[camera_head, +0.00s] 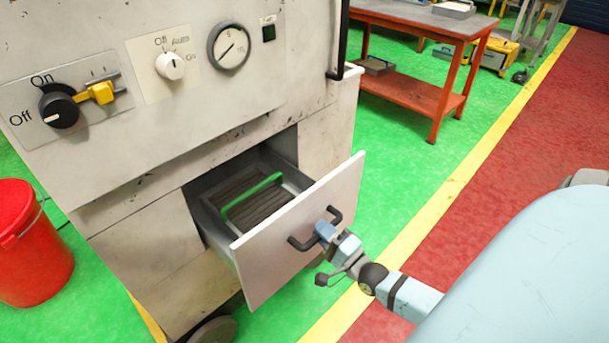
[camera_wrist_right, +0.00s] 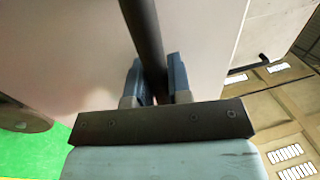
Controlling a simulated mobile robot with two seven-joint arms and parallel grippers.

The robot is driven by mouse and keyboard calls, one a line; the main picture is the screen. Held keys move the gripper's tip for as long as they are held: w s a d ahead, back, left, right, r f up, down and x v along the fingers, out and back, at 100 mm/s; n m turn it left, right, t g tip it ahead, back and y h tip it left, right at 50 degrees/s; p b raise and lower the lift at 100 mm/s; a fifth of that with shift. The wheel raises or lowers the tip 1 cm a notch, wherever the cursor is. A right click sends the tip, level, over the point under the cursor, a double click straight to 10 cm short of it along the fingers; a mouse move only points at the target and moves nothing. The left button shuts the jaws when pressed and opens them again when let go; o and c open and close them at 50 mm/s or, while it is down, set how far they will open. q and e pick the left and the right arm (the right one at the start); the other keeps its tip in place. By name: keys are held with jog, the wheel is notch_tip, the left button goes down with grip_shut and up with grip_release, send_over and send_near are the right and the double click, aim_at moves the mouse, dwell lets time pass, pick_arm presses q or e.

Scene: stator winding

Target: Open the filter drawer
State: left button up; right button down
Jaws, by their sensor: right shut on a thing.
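The filter drawer (camera_head: 268,253) is a pale box low in the front of the worn white machine cabinet. It stands pulled out, and a dark slatted filter with a green edge (camera_head: 252,202) shows inside. My right gripper (camera_head: 325,231) is shut on the drawer's black bar handle (camera_head: 300,243). In the right wrist view the dark handle bar (camera_wrist_right: 146,45) runs between the two blue-grey fingers of my right gripper (camera_wrist_right: 155,85), in front of the pale drawer front (camera_wrist_right: 75,60). My left gripper is not in view.
The cabinet's panel (camera_head: 100,95) carries a black knob, a yellow latch, a white dial and a gauge. A red bucket (camera_head: 30,245) stands at the left. An orange workbench (camera_head: 420,70) stands at the back. Green floor is clear right of the drawer.

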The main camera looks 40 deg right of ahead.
pick_arm(q)
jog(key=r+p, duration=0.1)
jog(key=p, duration=0.2)
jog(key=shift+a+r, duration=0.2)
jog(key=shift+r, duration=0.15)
pick_arm(e)
jog(key=r+v, duration=0.2)
jog(key=v, duration=1)
jog(key=shift+s+r, duration=0.15)
jog(key=shift+s, duration=0.45)
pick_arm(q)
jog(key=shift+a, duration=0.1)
pick_arm(e)
jog(key=shift+d, duration=0.1)
jog(key=c, duration=1.1)
grip_release()
jog(key=shift+o, duration=0.2)
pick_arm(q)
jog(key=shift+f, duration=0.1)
pick_arm(e)
jog(key=v, duration=1.3)
jog(key=shift+s, duration=0.4)
